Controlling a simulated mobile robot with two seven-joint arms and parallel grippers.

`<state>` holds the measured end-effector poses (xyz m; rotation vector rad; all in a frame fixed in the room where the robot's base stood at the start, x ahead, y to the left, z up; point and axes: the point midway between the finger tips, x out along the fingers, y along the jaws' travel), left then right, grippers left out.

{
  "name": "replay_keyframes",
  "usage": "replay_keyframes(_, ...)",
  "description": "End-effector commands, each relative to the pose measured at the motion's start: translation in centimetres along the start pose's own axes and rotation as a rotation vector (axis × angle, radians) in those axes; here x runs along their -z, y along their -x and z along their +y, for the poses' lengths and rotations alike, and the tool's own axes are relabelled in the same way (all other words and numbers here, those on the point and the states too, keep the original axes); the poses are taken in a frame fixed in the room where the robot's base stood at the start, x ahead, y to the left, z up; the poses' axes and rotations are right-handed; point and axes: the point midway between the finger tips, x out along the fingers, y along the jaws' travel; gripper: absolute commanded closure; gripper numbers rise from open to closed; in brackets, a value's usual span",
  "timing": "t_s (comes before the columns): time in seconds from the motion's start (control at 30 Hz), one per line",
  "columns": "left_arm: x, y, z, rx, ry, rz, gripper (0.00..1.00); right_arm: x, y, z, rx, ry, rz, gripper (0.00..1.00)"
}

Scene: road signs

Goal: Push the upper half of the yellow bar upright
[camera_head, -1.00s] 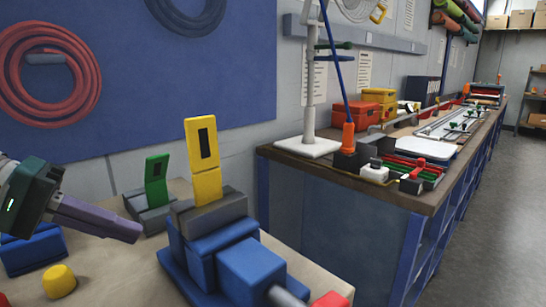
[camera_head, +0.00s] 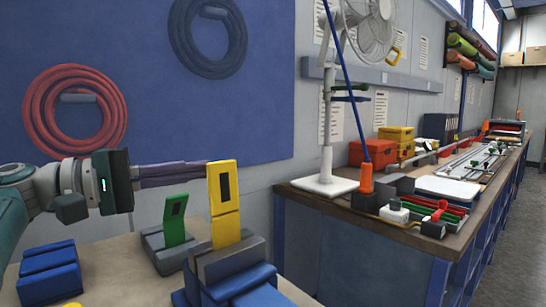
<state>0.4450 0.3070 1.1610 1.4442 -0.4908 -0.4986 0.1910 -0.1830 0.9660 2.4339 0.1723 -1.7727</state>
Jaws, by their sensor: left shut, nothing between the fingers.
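The yellow bar (camera_head: 226,230) stands in a grey block on top of a blue fixture. Its upper half (camera_head: 231,200), with a dark slot, leans slightly to the left relative to the lower half. My left gripper (camera_head: 205,170) comes in level from the left, with its purple-grey fingers shut and empty. Its tips reach the left edge of the upper half in the picture; I cannot tell whether they touch it. My right gripper is not in view.
A green piece (camera_head: 175,220) stands in a grey base just left of the yellow bar, below my left fingers. Blue blocks (camera_head: 50,272) lie at the lower left of the table. A workbench (camera_head: 405,240) with a white fan (camera_head: 326,150) stands to the right.

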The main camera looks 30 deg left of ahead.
Motion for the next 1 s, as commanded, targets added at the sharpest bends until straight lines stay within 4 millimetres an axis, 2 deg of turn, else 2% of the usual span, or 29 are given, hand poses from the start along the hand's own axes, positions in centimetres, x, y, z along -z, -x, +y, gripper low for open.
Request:
replay_keyframes(0.03,-0.8,-0.1,0.4,0.0,0.003,0.0,1.0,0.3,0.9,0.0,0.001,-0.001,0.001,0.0)
replay_keyframes(0.2,-2.0,-0.4,0.1,0.001,0.002,0.001,1.0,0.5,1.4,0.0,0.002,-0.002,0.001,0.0)
replay_keyframes(0.6,-2.3,-0.5,0.0,0.002,-0.001,0.002,1.0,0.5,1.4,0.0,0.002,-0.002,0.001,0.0)
replay_keyframes(0.8,-3.4,-0.7,0.2,0.018,-0.061,-0.001,1.0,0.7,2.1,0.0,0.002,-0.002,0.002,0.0)
replay_keyframes(1.0,-3.5,-0.8,0.1,0.016,-0.065,-0.002,1.0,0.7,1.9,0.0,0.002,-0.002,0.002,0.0)
